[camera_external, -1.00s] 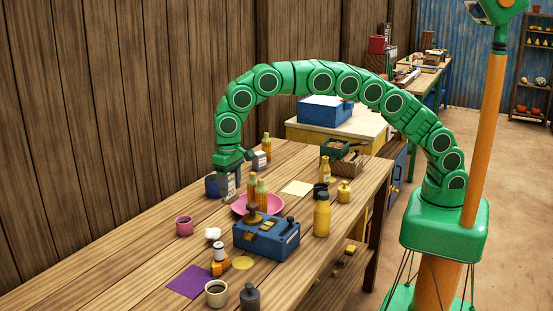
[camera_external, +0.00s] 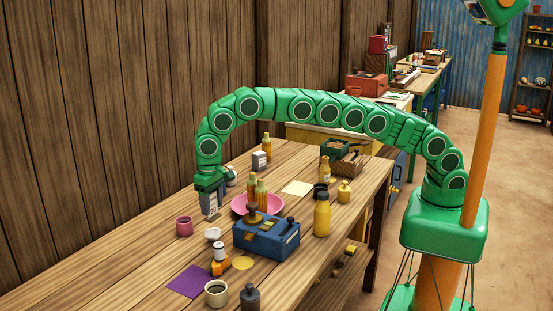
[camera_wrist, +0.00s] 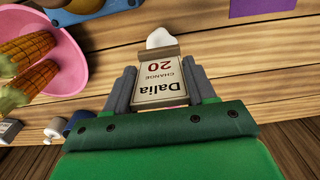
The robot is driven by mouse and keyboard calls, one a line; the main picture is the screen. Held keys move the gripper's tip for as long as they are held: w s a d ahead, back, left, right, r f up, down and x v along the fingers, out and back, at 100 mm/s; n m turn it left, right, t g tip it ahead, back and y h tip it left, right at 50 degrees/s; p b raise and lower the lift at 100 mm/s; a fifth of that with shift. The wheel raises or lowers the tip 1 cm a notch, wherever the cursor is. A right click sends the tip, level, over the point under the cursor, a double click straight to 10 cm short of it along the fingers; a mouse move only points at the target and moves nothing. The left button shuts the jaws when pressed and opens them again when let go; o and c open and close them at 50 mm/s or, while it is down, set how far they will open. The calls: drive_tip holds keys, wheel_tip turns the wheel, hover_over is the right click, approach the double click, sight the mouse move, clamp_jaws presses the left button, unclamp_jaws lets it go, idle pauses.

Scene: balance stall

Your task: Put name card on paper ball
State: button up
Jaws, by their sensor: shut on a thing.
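My gripper (camera_external: 211,215) is shut on the name card (camera_wrist: 162,84), a pale card printed "Dalia CHANGE 20" that sits between the fingers in the wrist view. The paper ball (camera_external: 213,235), a small white crumpled lump, lies on the table just below the gripper in the external view. In the wrist view the paper ball (camera_wrist: 160,38) shows just beyond the card's far edge, partly hidden by it. Whether card and ball touch cannot be told.
A pink plate (camera_external: 236,207) with corn-like items and a blue box (camera_external: 266,240) stand to the right of the ball. A pink mug (camera_external: 184,225) is at its left. A purple sheet (camera_external: 187,283) and an orange item (camera_external: 218,264) lie nearer. Bare wood lies left of the mug.

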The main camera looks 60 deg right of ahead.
drive_tip(key=shift+w+a+f, duration=0.15)
drive_tip(key=shift+w+f, duration=0.05)
drive_tip(key=shift+f, duration=0.15)
drive_tip(key=shift+f, duration=1.5)
drive_tip(key=o, duration=1)
drive_tip(key=shift+f, duration=0.15)
wheel_tip(320, 180, up, 11)
drive_tip(key=shift+a+f, duration=0.1)
drive_tip(key=shift+a, duration=0.05)
drive_tip(key=shift+r, duration=0.7)
drive_tip(key=shift+r, duration=0.1)
